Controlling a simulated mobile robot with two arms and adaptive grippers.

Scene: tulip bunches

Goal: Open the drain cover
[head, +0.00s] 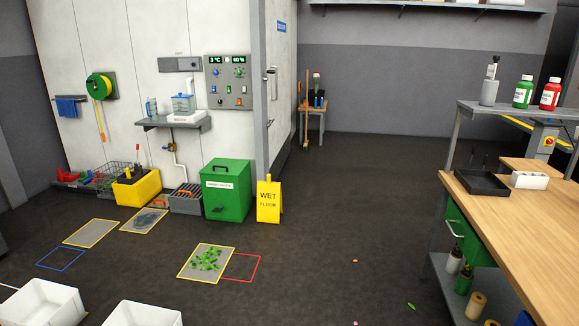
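No drain cover can be told for certain. Three grey, yellow-edged panels lie flat on the dark floor at the left and middle. One plain panel (92,233) is beside a blue outlined square (60,259). Another panel (135,228) bears a dark oval patch (147,219). The nearest panel (189,272) has green leaf bits (207,259) scattered on it and borders a red outlined rectangle (243,268). I cannot tell whether any of them is a cover or has a handle. Neither of my grippers is in view.
A green bin (227,190) and a yellow wet-floor sign (269,200) stand behind the leafy panel. A yellow bucket (136,190) stands further left. White bins (45,304) are at front left. A wooden workbench (530,215) fills the right. The middle floor is mostly clear.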

